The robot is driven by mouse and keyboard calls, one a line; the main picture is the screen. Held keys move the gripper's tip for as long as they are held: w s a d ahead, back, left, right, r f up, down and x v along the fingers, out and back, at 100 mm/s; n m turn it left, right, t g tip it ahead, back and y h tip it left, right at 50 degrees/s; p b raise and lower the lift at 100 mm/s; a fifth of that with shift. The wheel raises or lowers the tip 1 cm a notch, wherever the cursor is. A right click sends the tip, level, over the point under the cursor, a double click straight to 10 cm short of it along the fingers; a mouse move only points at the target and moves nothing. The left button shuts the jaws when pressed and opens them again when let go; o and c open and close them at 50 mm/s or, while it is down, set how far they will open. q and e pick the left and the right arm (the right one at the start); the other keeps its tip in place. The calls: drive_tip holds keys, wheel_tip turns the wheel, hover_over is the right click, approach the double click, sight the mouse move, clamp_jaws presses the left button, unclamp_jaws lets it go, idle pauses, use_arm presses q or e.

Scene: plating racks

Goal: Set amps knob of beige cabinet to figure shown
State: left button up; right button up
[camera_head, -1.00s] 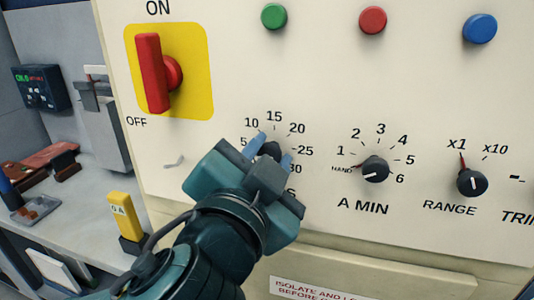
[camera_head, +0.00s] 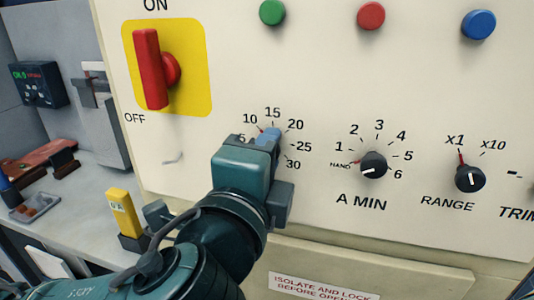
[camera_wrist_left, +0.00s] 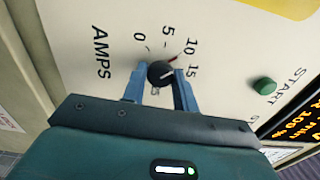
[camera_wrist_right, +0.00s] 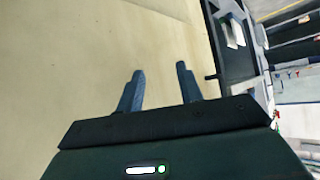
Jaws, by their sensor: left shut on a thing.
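The AMPS knob (camera_wrist_left: 160,73) is black with a white pointer line, on the beige cabinet (camera_head: 300,80). My left gripper (camera_head: 268,138) is shut on it, one finger on each side in the left wrist view. There the white line points roughly towards 15, and a thin red mark (camera_wrist_left: 177,57) lies by 10. In the head view, the gripper hides the knob; the scale figures 10 to 30 show around it. My right gripper (camera_wrist_right: 160,85) is open and empty in front of a plain beige surface.
To the right are the A MIN knob (camera_head: 373,166) and RANGE knob (camera_head: 470,178). A red ON/OFF handle (camera_head: 153,70) is upper left. Green (camera_head: 272,12), red (camera_head: 371,15) and blue (camera_head: 478,24) buttons line the top. A yellow block (camera_head: 122,212) stands on the left bench.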

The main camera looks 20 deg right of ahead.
use_arm(q)
drive_tip(key=shift+w+a+r+m+b, duration=0.15)
drive_tip(key=shift+m+b, duration=0.7)
drive_tip(key=shift+m, duration=8)
drive_tip(key=shift+w+a+f+m+b, duration=0.1)
drive_tip(key=shift+m+b, duration=0.75)
drive_tip(key=shift+m, duration=8)
